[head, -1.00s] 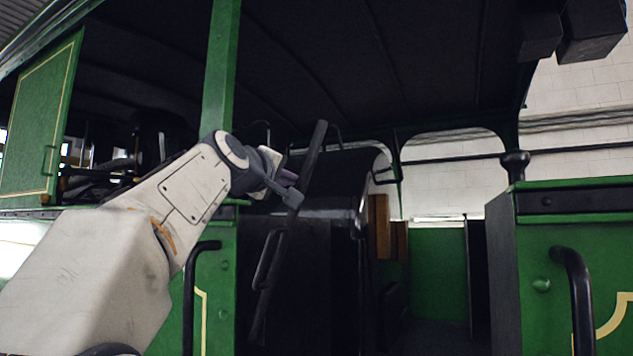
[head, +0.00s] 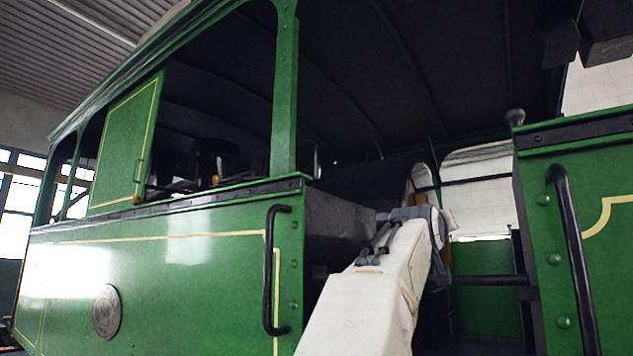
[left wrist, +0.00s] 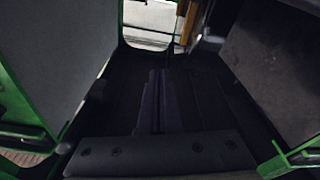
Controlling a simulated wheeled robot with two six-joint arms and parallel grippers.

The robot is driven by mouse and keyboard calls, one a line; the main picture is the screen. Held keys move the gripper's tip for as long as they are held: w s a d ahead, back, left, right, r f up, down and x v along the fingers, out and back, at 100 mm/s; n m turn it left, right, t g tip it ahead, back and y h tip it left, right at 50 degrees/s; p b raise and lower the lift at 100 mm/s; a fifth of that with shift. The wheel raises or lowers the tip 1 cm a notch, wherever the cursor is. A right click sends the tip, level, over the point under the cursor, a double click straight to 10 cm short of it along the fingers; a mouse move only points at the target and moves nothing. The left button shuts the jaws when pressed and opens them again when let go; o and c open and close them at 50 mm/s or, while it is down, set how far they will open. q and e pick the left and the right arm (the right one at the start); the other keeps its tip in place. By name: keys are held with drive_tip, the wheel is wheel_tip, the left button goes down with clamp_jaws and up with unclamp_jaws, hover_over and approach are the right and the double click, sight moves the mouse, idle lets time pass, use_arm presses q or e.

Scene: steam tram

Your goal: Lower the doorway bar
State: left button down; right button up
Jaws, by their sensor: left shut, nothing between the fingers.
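The dark doorway bar (head: 492,280) lies about level across the doorway in the head view. Its right end is at the right-hand green panel, and its left part is hidden behind my left arm. My left arm reaches up into the doorway. My left gripper is hidden behind its own wrist in the head view. In the left wrist view my left gripper (left wrist: 160,74) is shut with nothing between its fingers, over a dark floor. I cannot make out the bar in that view. My right gripper is not in view.
A green side panel with a black handrail (head: 275,270) stands left of the doorway. Another green panel with a black handrail (head: 573,260) stands on the right. A green post (head: 285,90) rises to the roof. Inside is a dark cab.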

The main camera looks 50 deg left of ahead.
use_arm(q)
wheel_tip(320, 180, down, 10)
drive_tip(key=d+m+b, duration=0.1)
drive_tip(key=m+b, duration=0.1)
drive_tip(key=b, duration=0.5)
drive_tip(key=shift+w+d+b, duration=0.25)
drive_tip(key=shift+b, duration=0.05)
